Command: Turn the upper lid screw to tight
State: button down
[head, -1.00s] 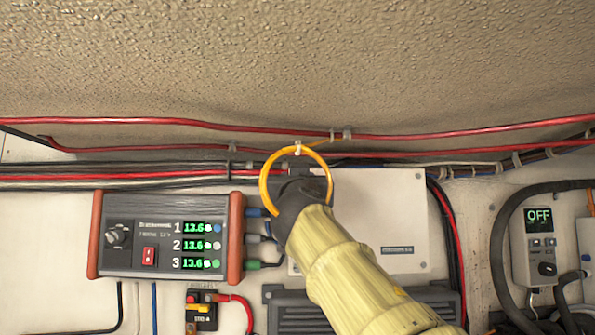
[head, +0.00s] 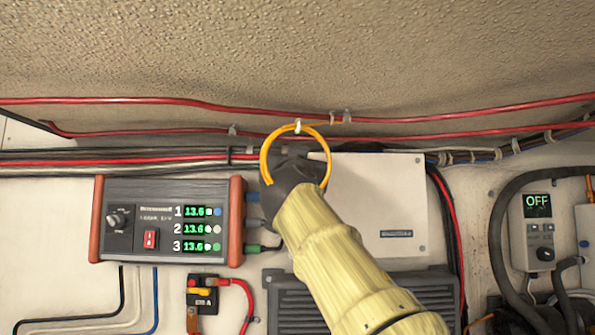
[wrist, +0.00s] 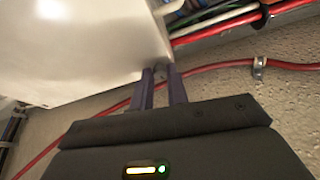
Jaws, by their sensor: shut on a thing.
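The white box with a flat lid (head: 375,205) is fixed to the wall, right of the middle in the head view. Small screws show at the lid's right corners, one at the upper right (head: 418,160). My gripper is at the box's upper left, where my dark wrist hides that corner in the head view. In the wrist view my gripper (wrist: 160,70) has its two dark fingers close together, tips at the edge of the white box (wrist: 75,45). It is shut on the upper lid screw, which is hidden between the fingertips.
Red cables (head: 400,135) run along the wall above the box. A dark finned unit (head: 290,300) sits under the box. A controller reading OFF (head: 538,230) is at right.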

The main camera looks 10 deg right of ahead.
jog(key=shift+a+m+h+b, duration=0.1)
jog(key=shift+m+h+b, duration=0.2)
jog(key=shift+m+h, duration=0.45)
jog(key=shift+r+m, duration=0.1)
jog(key=shift+m, duration=0.15)
jog(key=c, duration=1.4)
grip_release()
jog(key=shift+s, duration=0.1)
jog(key=shift+o, duration=0.2)
jog(key=b+v, duration=1)
jog(key=v, duration=0.7)
jog(key=shift+s+r, duration=0.2)
jog(key=shift+s, duration=0.1)
